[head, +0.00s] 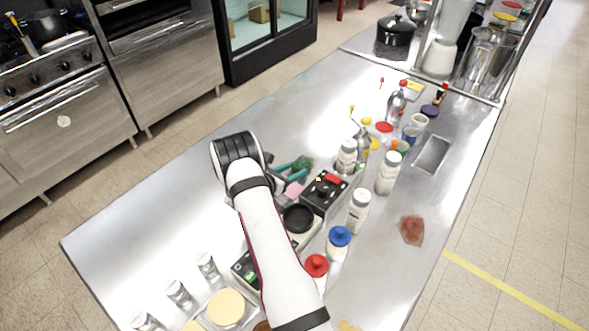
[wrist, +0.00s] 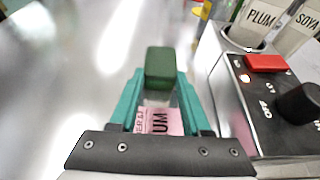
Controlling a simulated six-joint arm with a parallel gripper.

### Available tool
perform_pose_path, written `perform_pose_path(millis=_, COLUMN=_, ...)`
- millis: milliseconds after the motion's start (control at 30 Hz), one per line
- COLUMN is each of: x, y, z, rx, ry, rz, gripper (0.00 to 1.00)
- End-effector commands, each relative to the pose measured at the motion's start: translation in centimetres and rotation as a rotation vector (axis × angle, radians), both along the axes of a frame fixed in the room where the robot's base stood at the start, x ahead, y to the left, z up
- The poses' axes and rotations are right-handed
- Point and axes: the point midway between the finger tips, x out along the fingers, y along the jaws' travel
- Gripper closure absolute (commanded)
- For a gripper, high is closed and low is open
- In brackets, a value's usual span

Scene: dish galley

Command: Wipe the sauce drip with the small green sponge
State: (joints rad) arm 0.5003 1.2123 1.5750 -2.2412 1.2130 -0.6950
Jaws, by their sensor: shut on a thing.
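The small green sponge (wrist: 160,66) is a dark green block at the tips of my gripper (wrist: 161,82), in the wrist view. The teal fingers are shut on it from both sides. In the head view the sponge (head: 303,163) shows at the end of my gripper (head: 296,168), over the counter left of the black control box. Whether it touches the counter is unclear. A reddish-brown patch (head: 411,230) lies on the counter's right side, apart from my gripper; I cannot tell whether it is the sauce drip. No drip is clear in the wrist view.
A black-topped control box (head: 325,190) with a red switch stands close right of my gripper. A pink label (wrist: 166,122) shows between the fingers. Several bottles, including a white one (head: 389,172), stand farther right. The steel counter (head: 150,220) is largely bare at left.

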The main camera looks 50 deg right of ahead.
Motion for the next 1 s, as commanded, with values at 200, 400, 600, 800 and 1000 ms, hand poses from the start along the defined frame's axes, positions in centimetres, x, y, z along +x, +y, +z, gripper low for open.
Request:
perform_pose_path(millis=200, x=-0.1, y=-2.1, z=-0.1, rx=0.001, ry=0.001, rz=-0.002, gripper=1.00)
perform_pose_path(millis=400, x=-0.1, y=-3.9, z=-0.1, rx=0.000, ry=0.001, rz=-0.002, gripper=1.00)
perform_pose_path(millis=600, x=-0.1, y=-5.7, z=-0.1, rx=0.001, ry=0.001, rz=-0.002, gripper=1.00)
perform_pose_path(millis=800, x=-0.1, y=-6.5, z=1.3, rx=-0.001, ry=-0.001, rz=0.000, gripper=1.00)
perform_pose_path(millis=1000, x=-0.1, y=-6.5, z=3.5, rx=-0.001, ry=-0.001, rz=0.000, gripper=1.00)
